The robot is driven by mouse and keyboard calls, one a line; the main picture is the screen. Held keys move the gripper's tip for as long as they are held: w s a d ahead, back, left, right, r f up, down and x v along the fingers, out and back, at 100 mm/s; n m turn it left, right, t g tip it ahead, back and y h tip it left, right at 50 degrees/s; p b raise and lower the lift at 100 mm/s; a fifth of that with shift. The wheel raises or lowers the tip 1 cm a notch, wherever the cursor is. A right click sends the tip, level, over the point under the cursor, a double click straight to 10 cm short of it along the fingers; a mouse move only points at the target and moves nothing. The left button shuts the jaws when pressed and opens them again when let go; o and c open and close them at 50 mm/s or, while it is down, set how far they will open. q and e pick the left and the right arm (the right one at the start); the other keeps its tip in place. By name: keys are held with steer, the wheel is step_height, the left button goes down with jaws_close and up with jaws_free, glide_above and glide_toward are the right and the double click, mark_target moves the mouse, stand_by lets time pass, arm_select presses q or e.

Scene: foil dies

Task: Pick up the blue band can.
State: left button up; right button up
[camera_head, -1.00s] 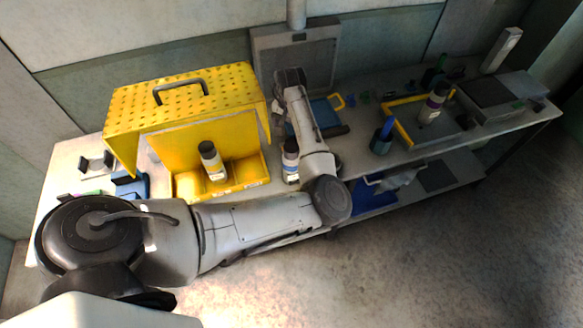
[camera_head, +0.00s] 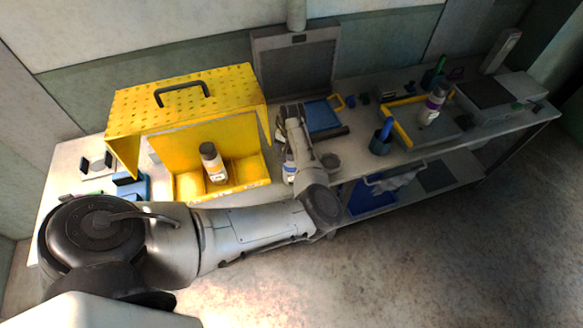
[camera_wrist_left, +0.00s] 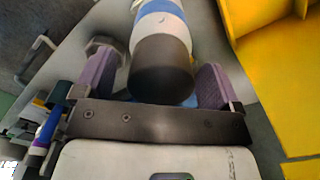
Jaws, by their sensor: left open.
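The blue band can (camera_head: 289,168) is white with a blue band and stands on the bench just right of the yellow box; my arm partly hides it in the head view. In the left wrist view the can (camera_wrist_left: 160,22) shows its dark lid towards the camera. My left gripper (camera_wrist_left: 156,82) is open, with one purple-padded finger on each side of the can and visible gaps between. In the head view my left gripper (camera_head: 283,136) is low beside the can, its fingertips hard to make out.
The open yellow box (camera_head: 230,184) stands close to the left, with another dark-lidded can (camera_head: 213,163) in it. To the right are a blue tray (camera_head: 322,116), a dark cup (camera_head: 381,140) and a purple-banded can (camera_head: 433,104).

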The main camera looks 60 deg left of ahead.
arm_select(q)
steer(key=shift+f, duration=0.25)
jaws_close()
stand_by(0.8)
